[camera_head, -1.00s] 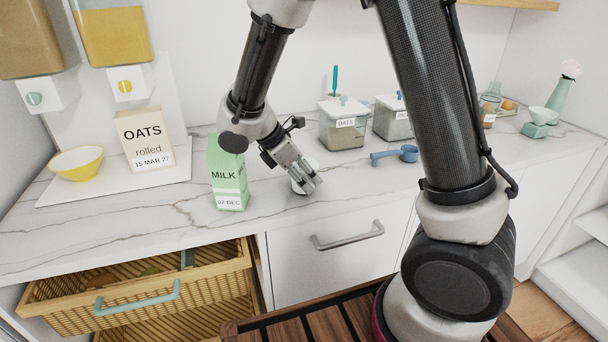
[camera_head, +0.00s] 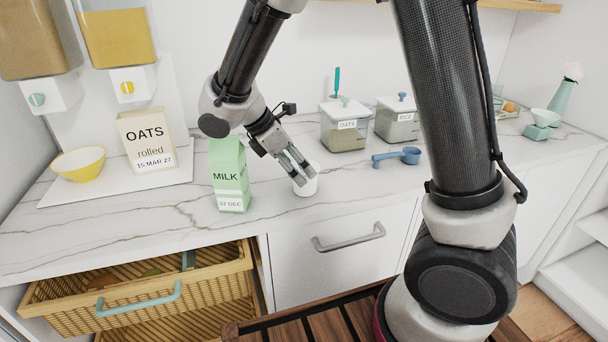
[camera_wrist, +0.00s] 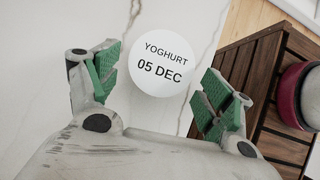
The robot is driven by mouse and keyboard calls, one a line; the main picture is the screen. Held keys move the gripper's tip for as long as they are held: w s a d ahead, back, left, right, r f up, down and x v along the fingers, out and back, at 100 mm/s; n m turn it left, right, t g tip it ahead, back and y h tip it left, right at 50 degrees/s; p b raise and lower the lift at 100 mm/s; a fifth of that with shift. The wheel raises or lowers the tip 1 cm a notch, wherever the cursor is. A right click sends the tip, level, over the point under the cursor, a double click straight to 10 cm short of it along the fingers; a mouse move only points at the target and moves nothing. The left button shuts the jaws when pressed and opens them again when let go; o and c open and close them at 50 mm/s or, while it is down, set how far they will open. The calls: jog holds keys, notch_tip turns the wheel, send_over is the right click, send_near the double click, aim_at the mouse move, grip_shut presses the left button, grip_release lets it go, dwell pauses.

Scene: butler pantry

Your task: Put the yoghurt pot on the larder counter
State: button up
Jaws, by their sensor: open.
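The yoghurt pot (camera_head: 306,183) is a small white pot standing on the marble larder counter (camera_head: 270,222), near its front edge and right of the milk carton. In the wrist view its round lid (camera_wrist: 165,62) reads "YOGHURT 05 DEC". My gripper (camera_head: 302,178) is just above and at the left side of the pot in the head view, partly covering it. In the wrist view my gripper (camera_wrist: 158,90) is open, with its green pads on either side of the lid and a gap to each. Nothing is held between the pads.
A green milk carton (camera_head: 229,176) stands close left of my gripper. A blue scoop (camera_head: 398,157) and oats canister (camera_head: 344,128) are farther right and back. An open wicker drawer (camera_head: 140,290) juts out below. The counter around the scoop is partly clear.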

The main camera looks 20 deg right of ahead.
jog(key=v, duration=0.2)
jog(key=shift+a+r, duration=0.2)
jog(key=shift+r, duration=0.15)
jog(key=shift+s+d+r, duration=0.1)
jog(key=shift+d+r, duration=0.15)
jog(key=shift+d, duration=0.1)
jog(key=d+r+m, duration=0.1)
jog(key=s+d+r+m+y, duration=0.1)
jog(key=d, duration=0.1)
jog(key=d+r+m, duration=0.1)
jog(key=d, duration=0.1)
jog(key=shift+s+d+r+m+y, duration=0.1)
jog(key=shift+s+r+m+y, duration=0.2)
jog(key=shift+s, duration=0.1)
jog(key=s+d+r+m+t+y, duration=0.2)
jog(key=s+d+r+m, duration=0.1)
jog(key=s+d+m, duration=0.3)
jog(key=s+d+r+m+t+y, duration=0.1)
jog(key=s+d+r+m+y, duration=0.2)
jog(key=s+d+m, duration=0.4)
jog(key=s+r+m, duration=0.1)
jog(key=s+m, duration=0.1)
jog(key=s, duration=0.1)
jog(key=shift+s+d+r+t, duration=0.15)
jog(key=shift+s+d+t, duration=0.05)
jog(key=shift+s+t, duration=0.2)
jog(key=shift+c, duration=0.5)
